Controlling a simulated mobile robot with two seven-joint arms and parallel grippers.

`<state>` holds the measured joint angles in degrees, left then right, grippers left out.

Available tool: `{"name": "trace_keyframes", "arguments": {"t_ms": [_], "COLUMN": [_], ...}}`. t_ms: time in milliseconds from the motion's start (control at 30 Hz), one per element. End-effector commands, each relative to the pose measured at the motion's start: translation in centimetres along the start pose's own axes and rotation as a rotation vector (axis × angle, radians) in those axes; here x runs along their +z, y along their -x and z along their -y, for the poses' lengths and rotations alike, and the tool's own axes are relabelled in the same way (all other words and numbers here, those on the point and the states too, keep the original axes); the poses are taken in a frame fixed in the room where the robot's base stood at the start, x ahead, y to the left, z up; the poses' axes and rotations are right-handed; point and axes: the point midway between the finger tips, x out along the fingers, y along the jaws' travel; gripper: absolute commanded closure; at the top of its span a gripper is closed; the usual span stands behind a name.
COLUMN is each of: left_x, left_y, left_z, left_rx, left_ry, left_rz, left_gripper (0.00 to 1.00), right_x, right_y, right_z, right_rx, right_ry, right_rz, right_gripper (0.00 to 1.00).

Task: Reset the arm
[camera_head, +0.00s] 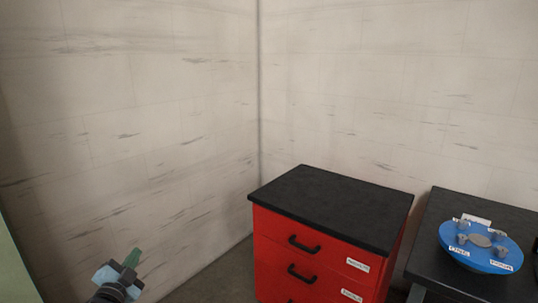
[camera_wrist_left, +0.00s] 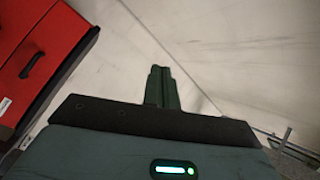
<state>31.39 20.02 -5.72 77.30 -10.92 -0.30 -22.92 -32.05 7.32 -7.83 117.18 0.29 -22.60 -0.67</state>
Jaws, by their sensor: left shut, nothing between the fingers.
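My left gripper (camera_head: 133,258) is at the lower left of the head view, in front of the pale wall. Its green fingers are together with nothing between them, and the fingers also show in the left wrist view (camera_wrist_left: 161,86). It is apart from the furniture, to the left of the red drawer cabinet (camera_head: 275,240). My right gripper is in neither view.
The red cabinet has a bare black top and labelled, closed drawers; it also shows in the left wrist view (camera_wrist_left: 40,50). To its right, a dark table (camera_head: 435,215) carries a round blue plate (camera_head: 455,255) with small grey pegs and labels. Pale walls (camera_head: 130,130) meet behind.

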Motion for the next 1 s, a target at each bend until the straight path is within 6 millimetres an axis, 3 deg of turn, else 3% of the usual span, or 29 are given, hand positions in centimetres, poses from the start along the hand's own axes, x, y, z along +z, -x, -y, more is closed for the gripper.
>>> {"name": "trace_keyframes", "arguments": {"t_ms": [367,567,767,1000], "left_x": [5.5,5.8,5.8,4.8], "left_y": [1.3,6.2,12.9,25.2], "left_z": [-3.8,-9.6,-15.8,-23.3], "left_rx": [0.107,0.185,0.274,0.406], "left_ry": [0.610,0.612,0.639,0.706], "left_rz": [0.351,0.376,0.420,0.507], "left_gripper": [1.00,1.00,1.00,1.00], "right_x": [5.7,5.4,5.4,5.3], "right_y": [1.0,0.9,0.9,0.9], "right_z": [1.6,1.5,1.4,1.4], "right_rx": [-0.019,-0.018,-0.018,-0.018], "right_ry": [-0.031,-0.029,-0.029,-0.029], "right_rz": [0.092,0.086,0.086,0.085], "right_gripper": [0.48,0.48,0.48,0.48]}}
